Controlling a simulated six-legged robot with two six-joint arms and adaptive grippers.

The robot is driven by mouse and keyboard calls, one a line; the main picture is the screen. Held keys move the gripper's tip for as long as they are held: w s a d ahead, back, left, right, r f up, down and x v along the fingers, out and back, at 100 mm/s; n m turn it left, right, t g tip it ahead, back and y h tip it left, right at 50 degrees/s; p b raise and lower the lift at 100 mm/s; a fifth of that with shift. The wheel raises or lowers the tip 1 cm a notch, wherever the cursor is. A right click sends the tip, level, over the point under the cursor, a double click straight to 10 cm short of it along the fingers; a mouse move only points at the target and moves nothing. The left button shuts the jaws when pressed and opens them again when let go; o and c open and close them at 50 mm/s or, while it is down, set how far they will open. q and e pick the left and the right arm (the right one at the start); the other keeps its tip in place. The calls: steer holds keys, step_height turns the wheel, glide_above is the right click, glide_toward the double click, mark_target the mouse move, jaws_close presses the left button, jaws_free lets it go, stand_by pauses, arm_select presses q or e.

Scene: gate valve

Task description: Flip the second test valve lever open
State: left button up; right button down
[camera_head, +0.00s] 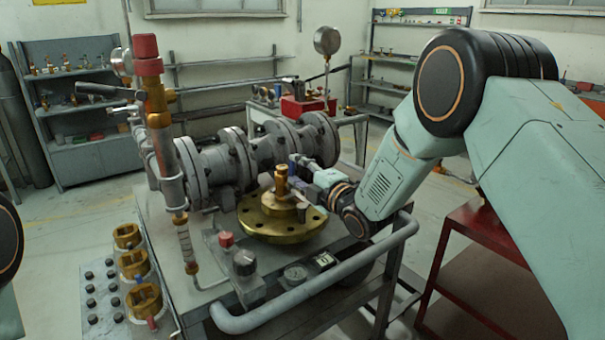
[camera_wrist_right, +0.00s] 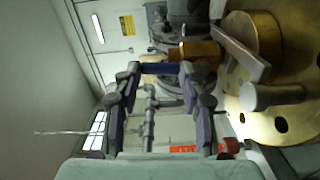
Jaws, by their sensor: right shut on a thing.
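My right gripper (camera_head: 297,168) reaches in from the right to a small brass valve fitting (camera_head: 281,180) above the round brass flange (camera_head: 262,225). In the right wrist view the gripper (camera_wrist_right: 160,76) has its two fingers on either side of a short blue lever (camera_wrist_right: 158,69), shut on it. The lever lies beside the brass fitting (camera_wrist_right: 197,50); in the head view the fingers largely hide it. Another lever with a dark handle (camera_head: 103,90) sticks out left from the upright pipe with a red cap (camera_head: 147,56). My left gripper is out of view.
The grey flanged valve body (camera_head: 230,160) lies behind the brass flange. A grey rail (camera_head: 325,280) runs along the cart's front. Brass rings (camera_head: 135,265) stand on the panel at left. In the wrist view, a metal bar with a round end (camera_wrist_right: 265,96) is close to the right.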

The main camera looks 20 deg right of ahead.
steer(key=shift+s+a+n, duration=0.1)
steer(key=shift+a+n, duration=0.1)
steer(key=shift+n, duration=0.3)
steer(key=c, duration=0.7)
jaws_free()
steer(key=shift+c, duration=0.2)
steer(key=v, duration=1.2)
